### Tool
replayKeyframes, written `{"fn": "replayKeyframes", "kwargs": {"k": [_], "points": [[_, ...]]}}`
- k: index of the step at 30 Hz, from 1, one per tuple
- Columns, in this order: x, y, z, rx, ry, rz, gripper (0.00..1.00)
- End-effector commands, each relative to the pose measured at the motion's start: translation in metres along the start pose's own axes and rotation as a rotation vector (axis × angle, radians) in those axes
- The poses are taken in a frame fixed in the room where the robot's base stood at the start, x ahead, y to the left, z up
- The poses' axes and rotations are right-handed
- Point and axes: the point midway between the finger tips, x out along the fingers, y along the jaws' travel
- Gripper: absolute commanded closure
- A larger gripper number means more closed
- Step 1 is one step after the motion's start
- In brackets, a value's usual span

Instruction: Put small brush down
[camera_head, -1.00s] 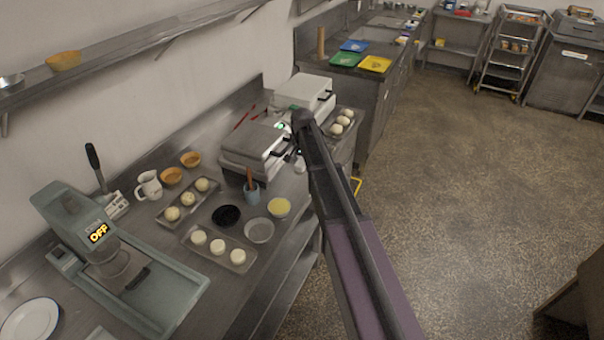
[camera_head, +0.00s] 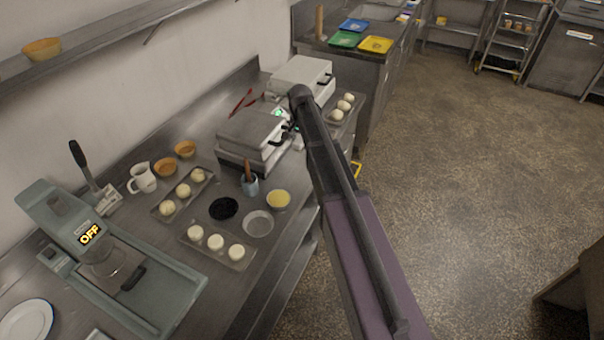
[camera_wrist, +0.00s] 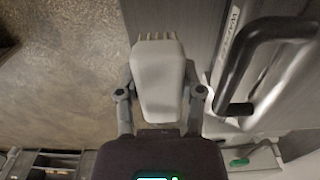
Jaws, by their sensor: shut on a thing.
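The small brush (camera_wrist: 160,80) shows in the wrist view as a pale, flat piece with a toothed far end. My gripper (camera_wrist: 158,96) is shut on it, one finger at each side. The brush is over the edge between the steel surface and the floor, beside a grill's black handle (camera_wrist: 260,50); I cannot tell its height. In the head view my arm hides most of the gripper, which is near the front of the two grills (camera_head: 255,132). A blue-grey cup (camera_head: 251,186) with a brown-handled utensil (camera_head: 247,168) stands on the counter in front of the grills.
The steel counter (camera_head: 150,245) carries trays of dough pieces (camera_head: 240,253), a dark bowl (camera_head: 223,208), a metal bowl (camera_head: 258,223), a yellow-filled bowl (camera_head: 278,199), a white jug (camera_head: 142,178) and a press (camera_head: 110,260). Open floor (camera_head: 460,160) lies to the right.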

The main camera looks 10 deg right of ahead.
Motion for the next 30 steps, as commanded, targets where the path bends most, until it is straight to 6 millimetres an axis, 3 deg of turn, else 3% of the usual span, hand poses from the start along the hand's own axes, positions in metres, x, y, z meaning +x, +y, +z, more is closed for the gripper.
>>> {"fn": "replayKeyframes", "kwargs": {"k": [8, 21, 30], "points": [[0.018, 0.019, 0.026, -0.004, 0.000, 0.000, 0.89], [0.071, 0.092, 0.112, -0.008, 0.001, 0.000, 0.89], [0.078, 0.105, 0.128, -0.010, 0.001, 0.000, 0.89]]}}
